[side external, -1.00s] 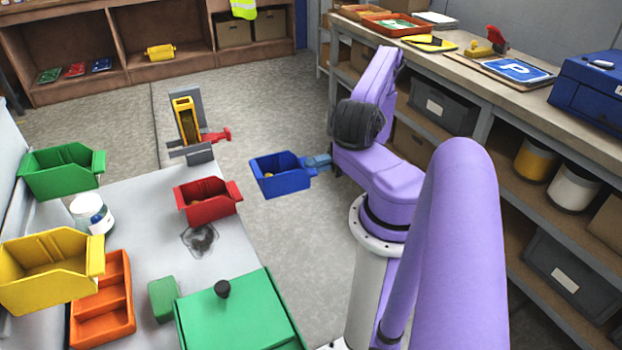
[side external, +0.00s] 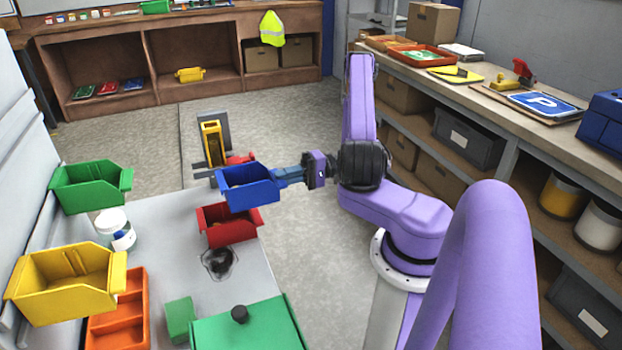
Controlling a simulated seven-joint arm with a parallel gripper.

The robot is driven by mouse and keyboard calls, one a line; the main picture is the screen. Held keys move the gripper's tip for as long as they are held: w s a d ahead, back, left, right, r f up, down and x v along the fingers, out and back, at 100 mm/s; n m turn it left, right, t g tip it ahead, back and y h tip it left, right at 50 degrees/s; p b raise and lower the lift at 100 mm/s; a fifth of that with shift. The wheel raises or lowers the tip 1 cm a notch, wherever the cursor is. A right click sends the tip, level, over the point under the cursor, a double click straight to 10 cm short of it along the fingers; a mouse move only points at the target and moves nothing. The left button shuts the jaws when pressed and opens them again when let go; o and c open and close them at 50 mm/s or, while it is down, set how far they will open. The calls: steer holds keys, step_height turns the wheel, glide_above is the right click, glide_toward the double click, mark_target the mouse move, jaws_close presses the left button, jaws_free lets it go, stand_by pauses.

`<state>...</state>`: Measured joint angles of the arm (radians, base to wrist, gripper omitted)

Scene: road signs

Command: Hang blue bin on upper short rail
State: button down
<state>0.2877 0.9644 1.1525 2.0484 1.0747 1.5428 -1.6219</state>
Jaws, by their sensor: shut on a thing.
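The blue bin (side external: 248,190) is in the air at the centre of the side external view, level or nearly so, with its open top up. It overlaps the back of the red bin (side external: 228,226) in the picture. My gripper (side external: 282,178) reaches in from the right and is shut on the right end of the blue bin. Grey rail strips (side external: 22,232) run along the pale wall panel at the left edge. The blue bin is apart from them, well to their right. I cannot tell which strip is the upper short rail.
A green bin (side external: 90,188) and a yellow bin (side external: 66,286) are by the panel at left. A white jar (side external: 115,231), an orange tray (side external: 118,318) and a green box (side external: 250,328) with a black knob are on the grey table (side external: 160,232). A yellow-and-grey device (side external: 212,145) stands behind.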

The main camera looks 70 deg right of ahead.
steer(key=w+a+r+n+g+y, duration=0.1)
steer(key=w+a+r, duration=0.2)
steer(key=a, duration=0.5)
steer(key=w+a+r+g, duration=0.1)
steer(key=w+a+r, duration=0.15)
steer(key=a, duration=0.45)
steer(key=w+d+r+m+t+h, duration=0.1)
steer(key=w+d+r, duration=0.2)
steer(key=r, duration=0.9)
steer(key=w+d+r+t, duration=0.2)
steer(key=w+d+r, duration=0.15)
steer(key=r, duration=0.75)
steer(key=f+x, duration=0.1)
steer(key=x, duration=1.9)
steer(key=shift+w+a+f, duration=0.2)
steer(key=shift+a, duration=0.25)
steer(key=shift+f, duration=0.95)
stand_by(0.7)
